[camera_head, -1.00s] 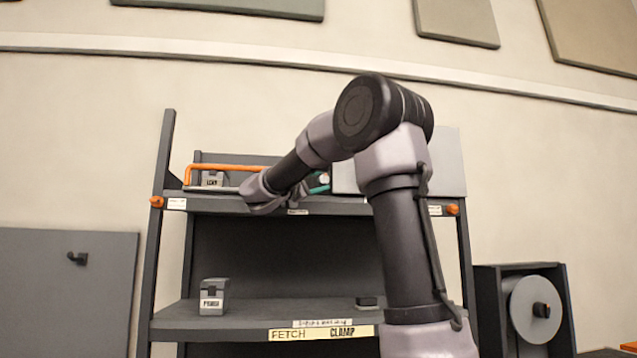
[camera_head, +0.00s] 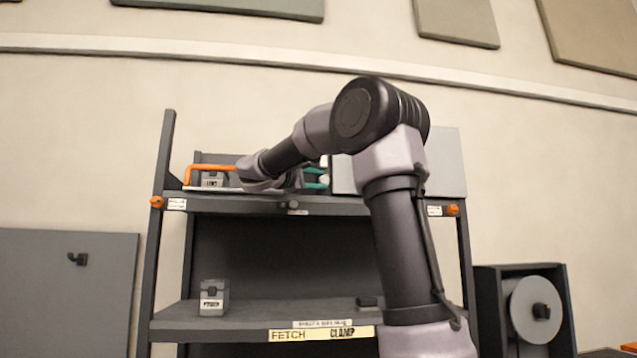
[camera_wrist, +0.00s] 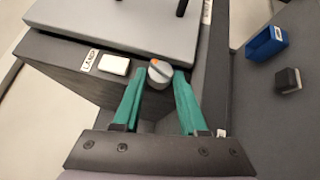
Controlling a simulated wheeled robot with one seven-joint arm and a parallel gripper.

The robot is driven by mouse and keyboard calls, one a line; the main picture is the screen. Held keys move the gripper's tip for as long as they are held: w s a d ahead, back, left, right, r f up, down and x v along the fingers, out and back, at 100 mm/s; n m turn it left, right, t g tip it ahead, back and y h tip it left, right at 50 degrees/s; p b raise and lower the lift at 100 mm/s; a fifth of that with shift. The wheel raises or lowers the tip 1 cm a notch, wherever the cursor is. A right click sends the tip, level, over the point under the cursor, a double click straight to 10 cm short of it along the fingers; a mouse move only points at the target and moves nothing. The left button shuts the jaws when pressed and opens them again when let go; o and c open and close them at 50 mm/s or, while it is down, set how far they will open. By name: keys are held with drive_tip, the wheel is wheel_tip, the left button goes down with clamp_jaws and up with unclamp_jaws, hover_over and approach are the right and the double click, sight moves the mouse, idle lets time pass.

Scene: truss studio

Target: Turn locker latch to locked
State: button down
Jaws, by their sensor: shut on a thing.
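The locker latch is a round grey knob (camera_wrist: 159,74) with an orange mark on its upper edge in the wrist view. It sits by the edge of a locker with a pale grey panel (camera_wrist: 120,24). My gripper (camera_wrist: 161,78) has teal fingers on either side of the knob and is shut on it. In the head view my gripper (camera_head: 316,178) is at the top shelf, left of the locker's pale panel (camera_head: 445,160). My arm partly covers it, and the latch cannot be made out clearly there.
Beside the latch are a label (camera_wrist: 88,60) and a white plate (camera_wrist: 115,65). A blue bin (camera_wrist: 266,42) and a dark block (camera_wrist: 289,80) lie off to the right. An orange-handled frame (camera_head: 190,176) is on the top shelf, and a grey box (camera_head: 213,298) on the lower shelf.

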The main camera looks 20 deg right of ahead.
drive_tip(key=m+y, duration=0.1)
drive_tip(key=m+g+y, duration=0.1)
drive_tip(key=shift+r+y, duration=0.3)
drive_tip(key=shift+r, duration=0.1)
drive_tip(key=shift+d+r+m+g+y, duration=0.1)
drive_tip(key=shift+r+m+g+y, duration=0.05)
drive_tip(key=shift+m+y, duration=0.45)
drive_tip(key=shift+d+r+m+g+y, duration=0.15)
drive_tip(key=shift+m+y, duration=0.25)
drive_tip(key=shift+y, duration=0.4)
drive_tip(key=shift+a, duration=0.1)
drive_tip(key=c, duration=0.8)
unclamp_jaws()
drive_tip(key=shift+o, duration=0.2)
drive_tip(key=v, duration=1.1)
